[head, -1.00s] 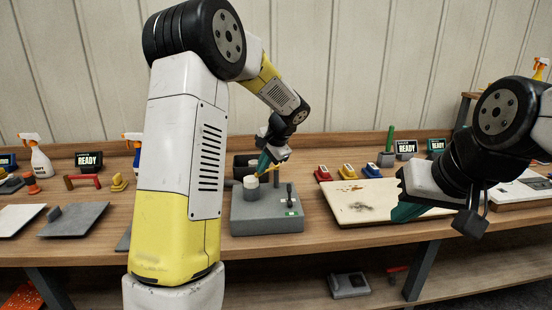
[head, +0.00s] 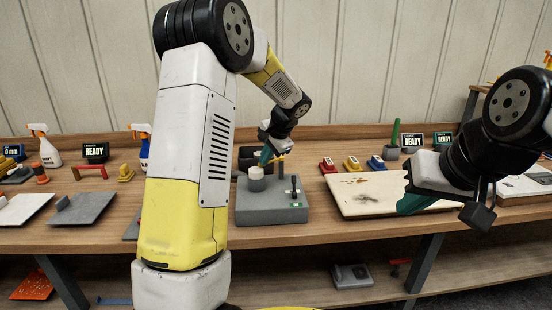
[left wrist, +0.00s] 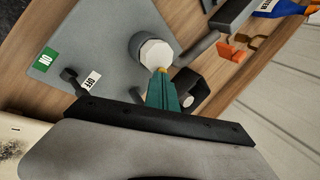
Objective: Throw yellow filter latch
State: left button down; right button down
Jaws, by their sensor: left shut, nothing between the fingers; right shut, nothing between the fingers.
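The grey machine box (head: 270,210) stands on the bench with a pale round cap (head: 256,180) and a black lever on top. The left wrist view shows the cap (left wrist: 155,52) close up. My left gripper (head: 265,158) has teal fingers, shut and empty, pointing down just behind the cap. In the left wrist view its fingertips (left wrist: 161,78) are right at the cap's edge. A small yellow piece (head: 278,158) shows beside these fingers; it is mostly hidden, and I cannot tell whether they touch it. My right gripper (head: 410,204) is shut and empty over the pale board.
The black lever (left wrist: 72,79) sits near an OFF label (left wrist: 91,83) and a green ON label (left wrist: 45,59). A stained pale board (head: 370,192) lies to the right, with red, yellow and blue small blocks behind it. Grey plates and spray bottles are left.

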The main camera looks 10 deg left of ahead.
pick_arm(q)
jog(key=shift+s+a+f, duration=0.1)
jog(key=shift+a+f, duration=0.2)
jog(key=shift+f, duration=0.1)
jog(key=v, duration=1.5)
jog(key=shift+f, duration=0.1)
jog(key=s+f+n+t+h, duration=0.1)
jog(key=s+n+h, duration=0.5)
jog(key=s, duration=2.2)
jog(key=shift+s+d+f+n+t+h, duration=0.15)
jog(key=shift+s+d+n+t+h, duration=0.3)
jog(key=shift+t, duration=0.25)
